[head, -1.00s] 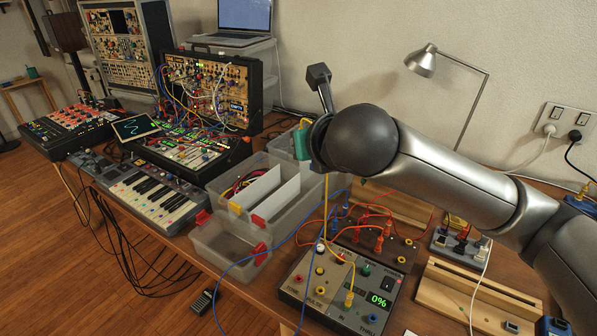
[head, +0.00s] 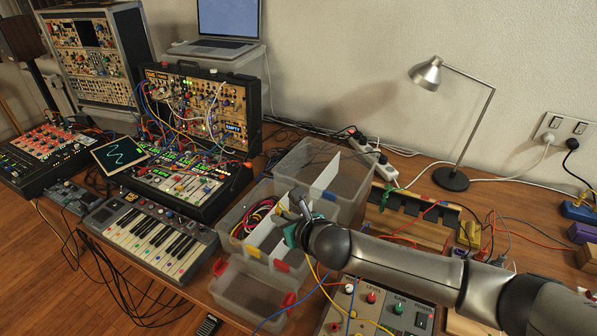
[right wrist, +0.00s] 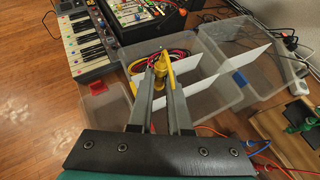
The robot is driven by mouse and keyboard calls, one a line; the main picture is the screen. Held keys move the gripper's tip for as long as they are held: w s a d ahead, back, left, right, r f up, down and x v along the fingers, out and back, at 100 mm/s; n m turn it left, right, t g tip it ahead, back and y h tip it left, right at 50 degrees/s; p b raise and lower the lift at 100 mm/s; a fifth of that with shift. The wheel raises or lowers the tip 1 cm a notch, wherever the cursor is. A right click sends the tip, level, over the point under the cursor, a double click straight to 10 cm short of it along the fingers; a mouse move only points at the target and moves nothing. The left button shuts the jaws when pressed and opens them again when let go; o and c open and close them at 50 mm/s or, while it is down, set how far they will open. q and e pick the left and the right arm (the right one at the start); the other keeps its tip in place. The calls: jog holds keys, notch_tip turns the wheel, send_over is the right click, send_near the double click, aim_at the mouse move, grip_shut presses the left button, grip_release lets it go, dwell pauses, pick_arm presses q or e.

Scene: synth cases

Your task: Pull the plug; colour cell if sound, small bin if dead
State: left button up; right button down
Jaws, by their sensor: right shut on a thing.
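My right gripper (head: 300,203) is above the divided clear bin (head: 345,208), shut on a yellow plug (right wrist: 160,68) that stands up between its fingertips in the right wrist view. A yellow cable (head: 313,270) runs from below the gripper toward the grey tester (head: 385,305); where it ends is hidden. The tester's display cannot be read. White dividers split the bin into cells with yellow, red and blue tabs; the yellow-tab cell holds several cables (head: 258,212). The small bin (head: 243,292) with red clips stands in front and looks empty. My left gripper is out of view.
A keyboard (head: 150,236) and a patched synth case (head: 200,115) stand left of the bins. A desk lamp (head: 427,73) and a power strip (head: 367,150) are behind. A wooden cable rack (head: 410,200) stands right of the bin. Loose cables cross the table.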

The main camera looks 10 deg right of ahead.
pick_arm(q)
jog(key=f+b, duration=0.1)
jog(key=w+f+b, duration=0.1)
jog(key=b, duration=0.1)
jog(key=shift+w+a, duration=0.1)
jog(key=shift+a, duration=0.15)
pick_arm(e)
jog(key=s+a+f+n+g+y, duration=0.1)
jog(key=s+a+f, duration=0.1)
jog(key=s+f, duration=0.2)
jog(key=s+a+f+n+y, duration=0.2)
jog(key=s+f, duration=0.2)
jog(key=f, duration=0.5)
jog(key=shift+a+f+g, duration=0.25)
jog(key=shift+f+g, duration=0.1)
jog(key=shift+g, duration=0.05)
jog(key=c, duration=0.8)
grip_release()
jog(key=shift+r, duration=0.1)
pick_arm(q)
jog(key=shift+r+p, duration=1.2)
jog(key=shift+p, duration=0.1)
pick_arm(e)
jog(key=v, duration=1.5)
